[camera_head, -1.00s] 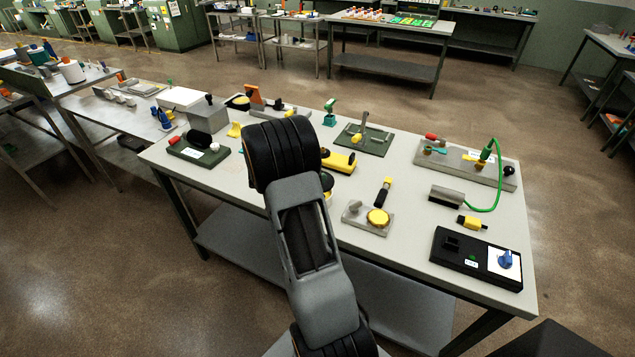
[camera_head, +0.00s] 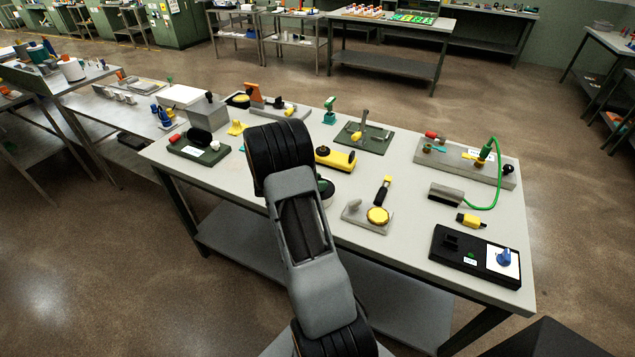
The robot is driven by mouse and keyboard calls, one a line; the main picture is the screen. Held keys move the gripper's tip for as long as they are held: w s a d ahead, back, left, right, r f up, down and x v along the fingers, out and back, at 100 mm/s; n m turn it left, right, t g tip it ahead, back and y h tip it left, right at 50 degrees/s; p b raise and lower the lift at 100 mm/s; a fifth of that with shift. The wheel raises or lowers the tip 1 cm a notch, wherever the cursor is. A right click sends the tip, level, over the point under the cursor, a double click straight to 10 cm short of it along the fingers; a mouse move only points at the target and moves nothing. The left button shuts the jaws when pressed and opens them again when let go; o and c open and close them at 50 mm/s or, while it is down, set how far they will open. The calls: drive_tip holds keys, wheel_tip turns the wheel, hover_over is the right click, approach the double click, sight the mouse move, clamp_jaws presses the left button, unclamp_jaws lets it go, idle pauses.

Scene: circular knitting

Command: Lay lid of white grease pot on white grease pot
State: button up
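My arm reaches over the middle of the table, and its dark joint and grey link block the view there. My gripper is hidden behind the arm, so its fingers do not show. A small dark round shape with a pale part (camera_head: 326,190) peeks out at the right edge of the arm, low over or on the table. I cannot tell if it is the white grease pot, its lid or part of my gripper. No other white pot or lid can be made out clearly on the table.
The grey worktable (camera_head: 400,258) holds a yellow device (camera_head: 336,159), a plate with a yellow disc (camera_head: 378,216), a black box with a blue knob (camera_head: 462,259), a green-hosed fixture (camera_head: 440,153) and a dark green block (camera_head: 190,151). The front middle is mostly clear.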

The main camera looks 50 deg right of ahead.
drive_tip(key=o, duration=0.4)
drive_tip(key=shift+w+a+r, duration=0.1)
drive_tip(key=shift+r, duration=0.2)
drive_tip(key=b+v, duration=0.1)
drive_tip(key=v, duration=1)
drive_tip(key=s+a+r+m+t+y, duration=0.3)
drive_tip(key=s+a+m+y, duration=0.1)
drive_tip(key=a, duration=0.4)
drive_tip(key=s+a+r+m+t+y, duration=0.2)
drive_tip(key=s+a+m+t+y, duration=0.1)
drive_tip(key=a, duration=0.5)
drive_tip(key=s+a+r+m+t+y, duration=0.2)
drive_tip(key=s+a+r+m+y, duration=0.1)
drive_tip(key=s+a+m+y, duration=0.2)
drive_tip(key=s+a+m, duration=0.2)
drive_tip(key=a, duration=0.1)
drive_tip(key=shift+a+r+t+y, duration=0.25)
drive_tip(key=shift+r+t+y, duration=0.05)
drive_tip(key=shift+t, duration=0.1)
